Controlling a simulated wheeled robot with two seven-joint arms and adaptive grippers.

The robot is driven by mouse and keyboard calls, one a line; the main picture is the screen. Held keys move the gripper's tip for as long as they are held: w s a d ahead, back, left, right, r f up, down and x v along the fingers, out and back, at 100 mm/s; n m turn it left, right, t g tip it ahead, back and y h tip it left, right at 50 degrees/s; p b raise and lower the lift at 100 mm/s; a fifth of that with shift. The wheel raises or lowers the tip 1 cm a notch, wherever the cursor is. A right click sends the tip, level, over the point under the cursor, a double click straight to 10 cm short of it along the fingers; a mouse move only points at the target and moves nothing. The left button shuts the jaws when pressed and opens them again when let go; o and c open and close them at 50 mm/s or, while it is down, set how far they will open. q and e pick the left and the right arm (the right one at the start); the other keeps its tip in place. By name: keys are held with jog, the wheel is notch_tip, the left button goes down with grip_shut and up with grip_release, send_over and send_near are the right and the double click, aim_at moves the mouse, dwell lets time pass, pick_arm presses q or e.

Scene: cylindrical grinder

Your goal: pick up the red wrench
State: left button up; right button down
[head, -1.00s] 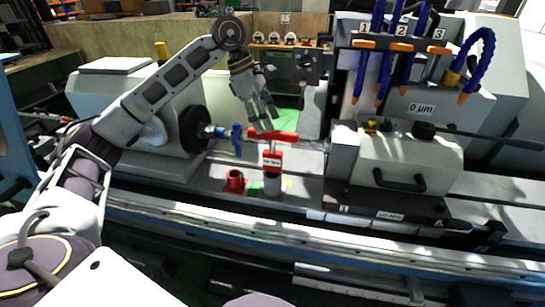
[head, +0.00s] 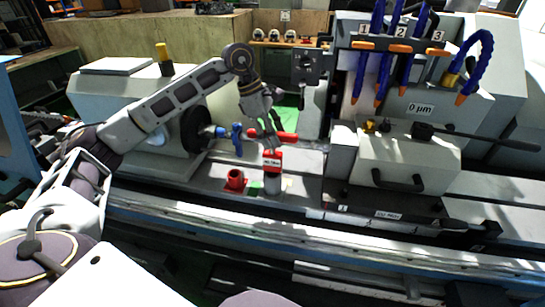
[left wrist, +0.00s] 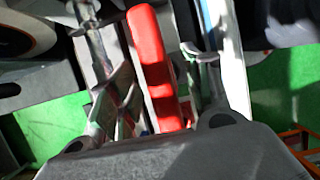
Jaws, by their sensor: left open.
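The red wrench (head: 287,137) shows as a level red bar above a grey stand with a red label (head: 272,158). My left gripper (head: 269,131) reaches down over the left part of the bar. In the left wrist view, the red bar (left wrist: 155,65) runs lengthwise between the two open fingers (left wrist: 160,80). The fingers lie on either side of it, and I cannot tell whether either touches. The left end of the bar is partly hidden by the gripper in the head view. My right gripper is not in view.
A blue wrench-like part (head: 237,139) sits at the spindle to the left. The grey tailstock block (head: 410,160) with a black handle and blue hoses (head: 362,70) bound the right side.

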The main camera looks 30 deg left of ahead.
pick_arm(q)
grip_shut()
dwell(0.3)
jog(key=shift+r, duration=0.2)
notch_tip(320, 180, up, 18)
jog(key=b, duration=0.1)
jog(key=shift+f, duration=0.15)
dwell(0.8)
dwell(0.7)
